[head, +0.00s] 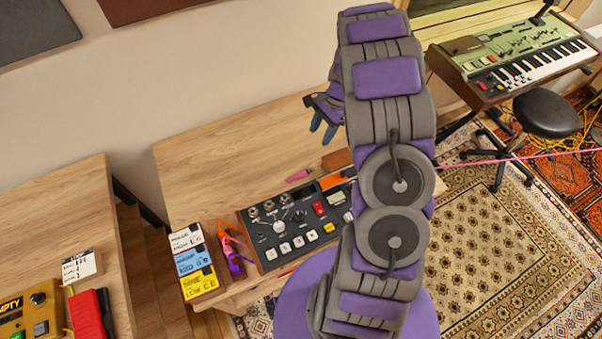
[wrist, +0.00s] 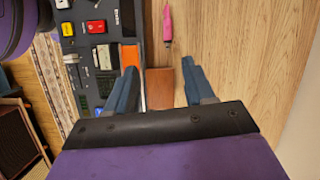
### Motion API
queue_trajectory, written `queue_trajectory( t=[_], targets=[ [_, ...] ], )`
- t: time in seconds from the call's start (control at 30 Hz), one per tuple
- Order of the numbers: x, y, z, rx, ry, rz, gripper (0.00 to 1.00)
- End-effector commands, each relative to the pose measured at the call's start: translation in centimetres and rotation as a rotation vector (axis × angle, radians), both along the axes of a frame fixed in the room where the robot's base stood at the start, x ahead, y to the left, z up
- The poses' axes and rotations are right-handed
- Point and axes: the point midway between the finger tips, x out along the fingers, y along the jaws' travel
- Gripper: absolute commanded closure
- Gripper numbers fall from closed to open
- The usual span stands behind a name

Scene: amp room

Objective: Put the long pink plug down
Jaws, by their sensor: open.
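The pink plug (head: 298,175) lies on the wooden table (head: 215,165) just behind the control console. In the wrist view the pink plug (wrist: 167,27) lies on bare wood beside the console's edge, beyond my fingertips. My gripper (head: 322,128) is above the table's back part with its blue fingers pointing down. In the wrist view my gripper (wrist: 160,68) is open, with nothing held between its fingers. The plug is apart from both fingers.
A brown block (wrist: 160,88) shows between my fingers, lower down on the table. The console (head: 290,225) with knobs and buttons stands at the front. Labelled boxes (head: 193,262) and a purple-orange item (head: 233,250) are left of it. The table's back left is clear.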

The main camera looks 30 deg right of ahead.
Motion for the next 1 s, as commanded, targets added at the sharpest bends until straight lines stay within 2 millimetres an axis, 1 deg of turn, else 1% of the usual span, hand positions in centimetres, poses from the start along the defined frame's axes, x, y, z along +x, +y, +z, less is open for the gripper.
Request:
queue_trajectory(
  t=[0.03, 0.1, 0.23, 0.37, 0.47, 0.8, 0.9, 1.0],
  targets=[
    [0.4, -0.7, -1.2, 0.015, 0.006, -0.037, 0.47],
    [0.9, -1.3, -2.4, 0.028, 0.009, -0.080, 0.47],
    [1.5, -2.1, -3.8, 0.045, 0.010, -0.130, 0.47],
    [1.7, -2.0, -4.7, 0.053, 0.012, -0.149, 0.47],
    [1.7, -1.5, -5.9, 0.052, 0.014, -0.148, 0.47],
    [1.5, 1.0, -12.2, 0.052, 0.016, -0.148, 0.47],
    [1.6, 1.6, -13.8, 0.051, 0.014, -0.148, 0.47],
    [1.6, 2.1, -14.9, 0.051, 0.013, -0.147, 0.47]
  ],
)
